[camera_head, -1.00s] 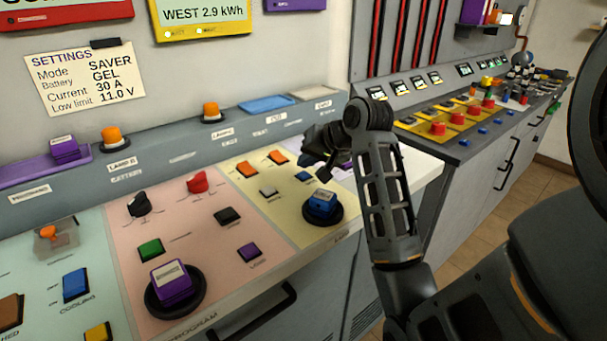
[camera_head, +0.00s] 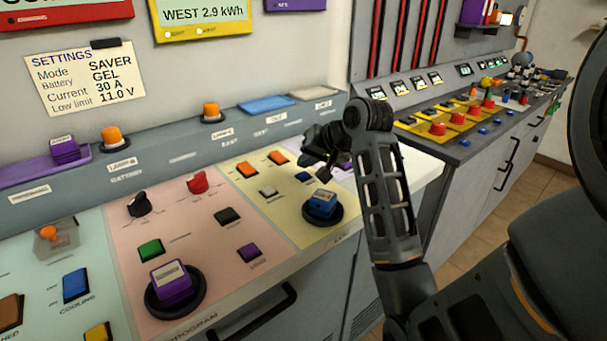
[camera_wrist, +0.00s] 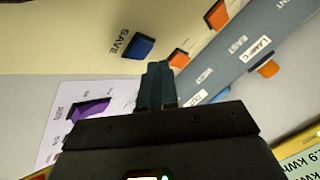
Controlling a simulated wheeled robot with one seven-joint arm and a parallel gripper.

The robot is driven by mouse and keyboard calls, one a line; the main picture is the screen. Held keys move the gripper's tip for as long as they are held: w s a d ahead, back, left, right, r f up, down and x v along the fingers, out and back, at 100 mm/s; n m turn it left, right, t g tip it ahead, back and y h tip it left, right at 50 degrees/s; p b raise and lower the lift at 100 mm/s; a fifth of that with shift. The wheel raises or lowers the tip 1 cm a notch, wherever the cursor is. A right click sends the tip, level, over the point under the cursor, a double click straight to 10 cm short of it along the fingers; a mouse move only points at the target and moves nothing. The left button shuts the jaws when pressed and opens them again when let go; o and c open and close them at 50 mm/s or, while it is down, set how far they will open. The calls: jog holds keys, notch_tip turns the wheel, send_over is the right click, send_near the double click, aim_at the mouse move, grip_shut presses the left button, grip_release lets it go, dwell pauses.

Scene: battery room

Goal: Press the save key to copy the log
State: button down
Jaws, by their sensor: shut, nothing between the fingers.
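The blue save key (camera_wrist: 138,47), with the printed word SAVE beside it, shows in the wrist view on the cream panel. In the head view the blue key (camera_head: 303,176) lies on the yellow panel, just below my gripper (camera_head: 312,158). My gripper is shut and empty. In the wrist view its fingertips (camera_wrist: 158,66) appear right beside the key's near edge; I cannot tell how high they are above the panel. The key does not look covered by the fingers.
Two orange keys (camera_head: 278,157) are close by. A blue block on a round black base (camera_head: 323,203) stands in front of the save key. A purple block (camera_head: 172,285) sits on another black base. A raised grey ledge (camera_head: 180,150) runs behind the panel.

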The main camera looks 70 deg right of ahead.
aim_at(307, 176)
jog(key=shift+f, duration=0.9)
dwell(1.3)
jog(key=shift+r, duration=0.1)
jog(key=shift+r+p, duration=0.85)
jog(key=shift+p, duration=0.45)
jog(key=shift+r, duration=0.1)
notch_tip(307, 176, up, 5)
jog(key=p, duration=0.5)
jog(key=shift+p, duration=0.35)
